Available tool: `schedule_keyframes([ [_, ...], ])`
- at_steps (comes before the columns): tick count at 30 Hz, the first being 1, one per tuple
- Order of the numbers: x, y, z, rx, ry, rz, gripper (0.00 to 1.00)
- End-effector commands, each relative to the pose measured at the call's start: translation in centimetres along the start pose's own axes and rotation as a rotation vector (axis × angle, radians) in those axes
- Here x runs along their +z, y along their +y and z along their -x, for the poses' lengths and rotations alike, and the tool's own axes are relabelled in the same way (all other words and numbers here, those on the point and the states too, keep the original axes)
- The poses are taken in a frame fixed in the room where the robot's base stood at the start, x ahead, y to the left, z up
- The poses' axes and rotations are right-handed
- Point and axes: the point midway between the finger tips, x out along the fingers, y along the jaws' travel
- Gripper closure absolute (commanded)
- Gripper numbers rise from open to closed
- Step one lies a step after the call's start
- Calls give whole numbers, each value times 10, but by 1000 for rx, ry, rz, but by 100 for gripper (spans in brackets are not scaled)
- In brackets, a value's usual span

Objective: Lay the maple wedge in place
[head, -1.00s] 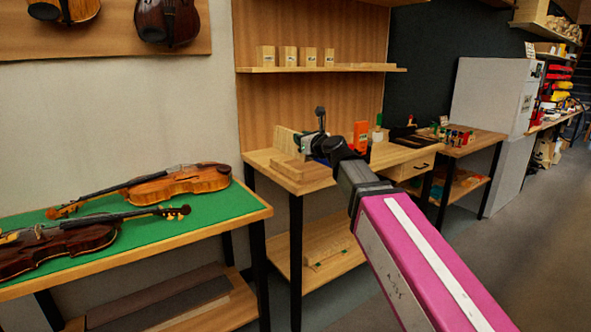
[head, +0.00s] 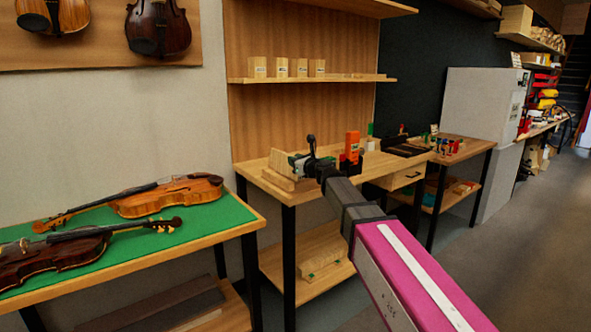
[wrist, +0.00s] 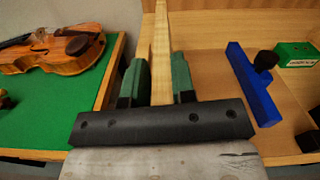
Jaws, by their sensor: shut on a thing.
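My gripper (wrist: 160,85) is shut on the maple wedge, a long pale piece of wood (wrist: 161,55) standing between its two green fingers in the wrist view. In the head view my gripper (head: 300,163) is over the left part of the wooden bench (head: 257,170). The pale wedge (head: 280,161) shows upright at its left side. A pale wooden block (head: 284,182) lies on the bench just below it. I cannot tell whether the wedge touches the block or the bench.
A green-topped table with violins (head: 236,212) stands at the left. A blue tool with a black knob (wrist: 252,82) and a green box (wrist: 297,54) lie right of my gripper. An orange object (head: 352,146) stands on the bench. A shelf with wooden blocks (head: 310,79) is above.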

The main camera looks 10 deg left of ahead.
Motion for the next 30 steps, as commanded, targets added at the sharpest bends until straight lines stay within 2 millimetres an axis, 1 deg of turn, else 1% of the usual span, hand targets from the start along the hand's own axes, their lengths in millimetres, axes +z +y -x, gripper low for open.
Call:
schedule_keyframes([
  [1,-8,1,1,0,2,-3,100],
  [3,-17,2,1,-1,1,-3,100],
  [7,-29,4,0,-1,1,-2,100],
  [19,-32,4,0,-1,0,-2,100],
  [20,-32,4,0,-1,0,-1,66],
  [21,-32,4,0,0,0,-1,53],
  [22,-32,4,0,0,0,-1,50],
  [30,-32,4,0,0,0,-1,50],
])
